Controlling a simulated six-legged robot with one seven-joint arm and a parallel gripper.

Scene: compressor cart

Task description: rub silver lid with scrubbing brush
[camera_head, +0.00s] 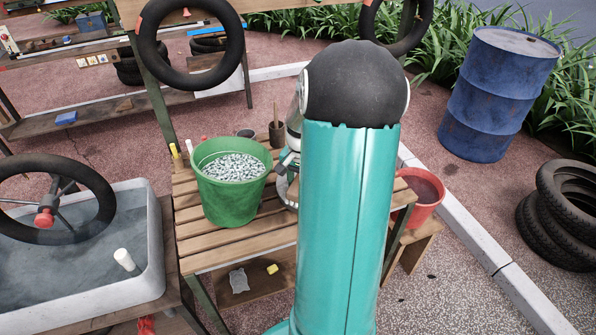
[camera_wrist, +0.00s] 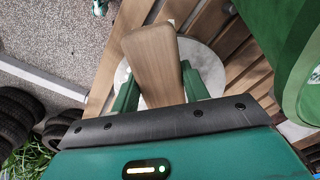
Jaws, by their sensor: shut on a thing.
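My gripper (camera_wrist: 161,88) is shut on the wooden scrubbing brush (camera_wrist: 150,52), with a green finger on each side of its flat brown back. The bristles are hidden below the wood. A round pale grey disc, which looks like the silver lid (camera_wrist: 209,63), lies on the slatted table under the brush. The brush and fingers cover much of it. I cannot tell whether the bristles touch it. In the head view my own arm hides the lid and brush, and only part of my gripper (camera_head: 288,165) shows beside the green bucket.
The green bucket (camera_head: 219,199) of small pale pieces stands on the slatted wooden table (camera_head: 240,256), close to the gripper's side. A brown pot (camera_head: 277,134) stands behind. A red bucket (camera_head: 425,196) is at right. A basin (camera_head: 110,296) is at left.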

